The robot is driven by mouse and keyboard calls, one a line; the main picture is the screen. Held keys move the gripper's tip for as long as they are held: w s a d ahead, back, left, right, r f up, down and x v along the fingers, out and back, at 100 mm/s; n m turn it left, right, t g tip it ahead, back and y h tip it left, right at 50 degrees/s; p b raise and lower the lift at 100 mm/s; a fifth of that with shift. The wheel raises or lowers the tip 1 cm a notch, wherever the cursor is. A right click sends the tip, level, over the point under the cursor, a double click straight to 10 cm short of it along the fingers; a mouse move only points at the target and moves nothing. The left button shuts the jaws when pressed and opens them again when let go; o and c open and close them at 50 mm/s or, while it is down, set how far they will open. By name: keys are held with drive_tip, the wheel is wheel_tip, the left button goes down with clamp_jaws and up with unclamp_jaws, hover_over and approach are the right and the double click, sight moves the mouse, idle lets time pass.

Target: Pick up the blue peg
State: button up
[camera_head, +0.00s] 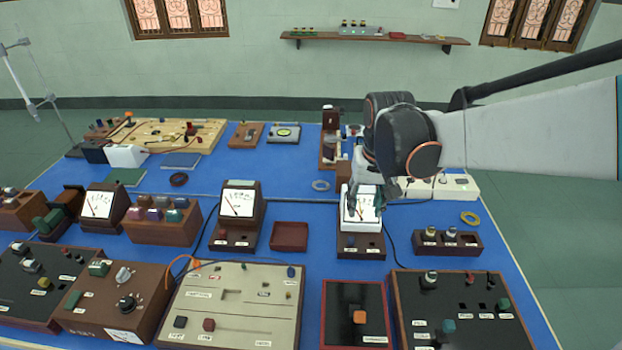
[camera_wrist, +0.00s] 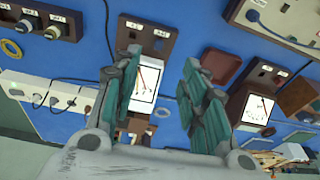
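A small dark blue peg (camera_head: 291,271) stands near the far right corner of the beige panel (camera_head: 232,270). What looks like the same blue peg shows in the wrist view (camera_wrist: 254,15) at the upper right. I cannot tell for certain that it is the task's peg. My gripper (camera_head: 371,194) hangs over the right-hand white-faced meter (camera_head: 362,222) and partly hides it, beyond and to the right of the blue peg. In the wrist view, the gripper's teal-padded fingers (camera_wrist: 162,58) are spread apart with nothing held between them.
A dark red tray (camera_head: 289,236) lies between the two meters. A black panel with pegs (camera_head: 458,312) and a dark framed box (camera_head: 355,315) are at the front right. A two-knob block (camera_head: 447,241) and yellow ring (camera_head: 470,218) lie at right. Bare blue mat shows around them.

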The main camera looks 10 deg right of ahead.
drive_tip(key=g+p, duration=0.2)
drive_tip(key=p, duration=0.1)
hover_over(351, 238)
wheel_tip(351, 238, down, 5)
drive_tip(key=shift+m, duration=0.3)
wheel_tip(351, 238, down, 14)
drive_tip(key=b, duration=0.5)
drive_tip(key=shift+f+b, duration=0.1)
drive_tip(key=shift+b, duration=0.25)
drive_tip(key=shift+s, duration=0.1)
clamp_jaws()
